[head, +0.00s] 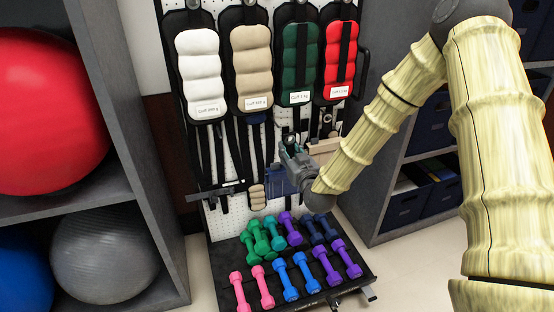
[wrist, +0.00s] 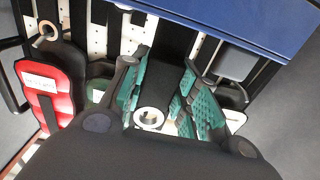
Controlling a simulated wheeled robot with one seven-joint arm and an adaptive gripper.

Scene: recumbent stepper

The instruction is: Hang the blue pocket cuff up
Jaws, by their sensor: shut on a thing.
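The blue pocket cuff (head: 278,181) shows as a dark blue panel below my gripper (head: 290,148), in front of the pegboard. In the wrist view its blue face (wrist: 240,22) crosses the top right. My gripper is shut on a black tab with a pale metal ring (wrist: 150,118), between its teal finger pads (wrist: 160,95); the tab appears to belong to the blue cuff. The cuff looks held off the board, but its exact gap from the board cannot be told. My gripper and wrist hide part of the cuff.
White, beige, green (head: 299,60) and red (head: 338,58) cuffs hang along the top of the pegboard (head: 215,170). Black straps hang below them. Several dumbbells (head: 290,262) lie on the rack underneath. Shelves flank the board, with balls (head: 105,255) left and bins (head: 405,205) right.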

